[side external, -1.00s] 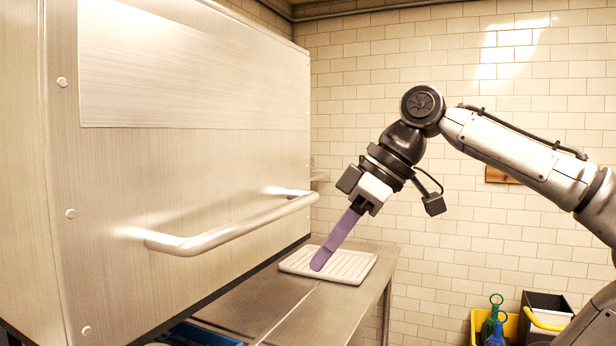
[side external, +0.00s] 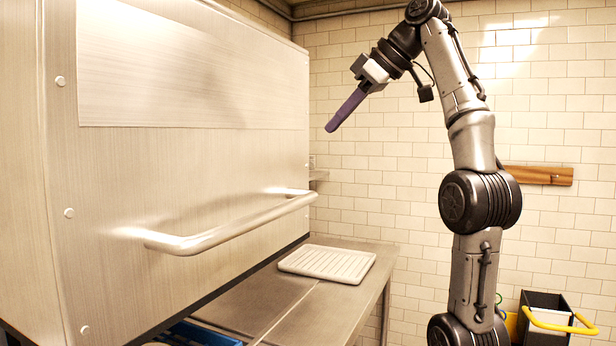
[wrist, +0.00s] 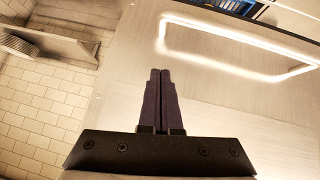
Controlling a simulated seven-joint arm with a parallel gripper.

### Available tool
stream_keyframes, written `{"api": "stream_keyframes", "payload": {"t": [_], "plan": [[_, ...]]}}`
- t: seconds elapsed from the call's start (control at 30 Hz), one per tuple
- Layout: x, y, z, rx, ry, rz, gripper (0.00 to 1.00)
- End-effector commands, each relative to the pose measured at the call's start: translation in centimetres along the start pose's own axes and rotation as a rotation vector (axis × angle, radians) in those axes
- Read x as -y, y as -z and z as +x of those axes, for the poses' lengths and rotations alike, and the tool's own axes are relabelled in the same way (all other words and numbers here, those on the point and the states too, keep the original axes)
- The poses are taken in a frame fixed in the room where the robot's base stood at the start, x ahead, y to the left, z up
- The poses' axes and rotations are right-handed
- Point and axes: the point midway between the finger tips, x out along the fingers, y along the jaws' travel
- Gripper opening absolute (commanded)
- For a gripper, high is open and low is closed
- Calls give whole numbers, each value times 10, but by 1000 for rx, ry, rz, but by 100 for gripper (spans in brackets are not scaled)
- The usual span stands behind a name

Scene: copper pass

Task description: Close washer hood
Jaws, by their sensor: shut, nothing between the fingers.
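The washer hood (side external: 190,165) is a large brushed-steel box filling the left of the side view. Its tubular bar handle (side external: 240,226) runs across the lower front. The hood's lower edge sits low, close to the steel table, with a dark strip along it. My gripper (side external: 331,128), with long purple fingers, is shut and empty. It is in the air to the right of the hood, above handle height and apart from it. In the wrist view, my shut fingers (wrist: 160,72) show before the hood front (wrist: 215,95), with the bright handle (wrist: 235,70) beyond them.
A white ribbed tray (side external: 328,263) lies on the steel table (side external: 285,300). Something blue (side external: 205,333) shows below the hood at bottom left. A dark bin with a yellow handle (side external: 556,322) stands at lower right. A wooden strip (side external: 540,175) is on the tiled wall.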

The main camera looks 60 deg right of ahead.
Motion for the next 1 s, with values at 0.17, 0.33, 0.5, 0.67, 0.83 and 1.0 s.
{"api": "stream_keyframes", "payload": {"t": [0.17, 0.33, 0.5, 0.67, 0.83, 1.0], "plan": [[2, 0, 14, 1, 6, 0, 0], [2, 0, 36, 2, 9, -2, 0], [3, -1, 68, 4, 9, -3, 0], [3, -1, 99, 4, 7, -3, 0], [2, -15, 112, 2, 2, 0, 0], [1, -25, 122, 1, 1, -1, 0]]}}
